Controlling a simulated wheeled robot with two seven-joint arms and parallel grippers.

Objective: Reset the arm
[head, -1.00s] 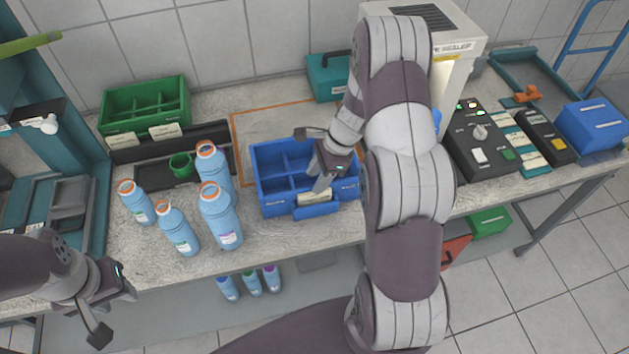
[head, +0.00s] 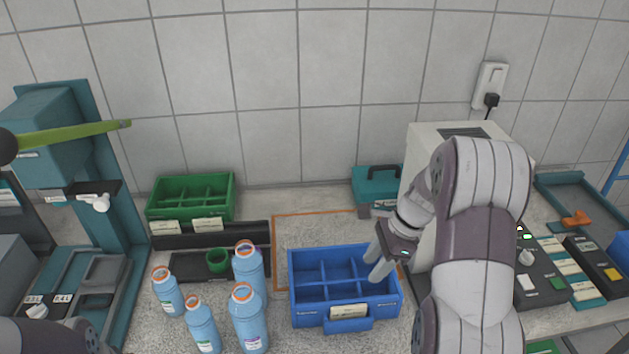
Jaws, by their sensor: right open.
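My right gripper (head: 379,264) is open, with nothing visible between its fingers. It hangs at the right rim of the blue divided crate (head: 345,317), in front of the white machine; I cannot tell whether it touches the crate. The crate's compartments look empty, and a pale label is on its front. My right arm comes up from the bottom right and bends over toward the crate. Of my left arm, only a dark link shows at the bottom left corner; its gripper is out of the picture.
Several blue bottles (head: 249,317) with orange rims stand left of the crate. A green divided crate (head: 222,190) and a teal toolbox (head: 376,188) are at the back. A white machine (head: 422,150) stands behind my right arm. A control box (head: 543,279) is to its right.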

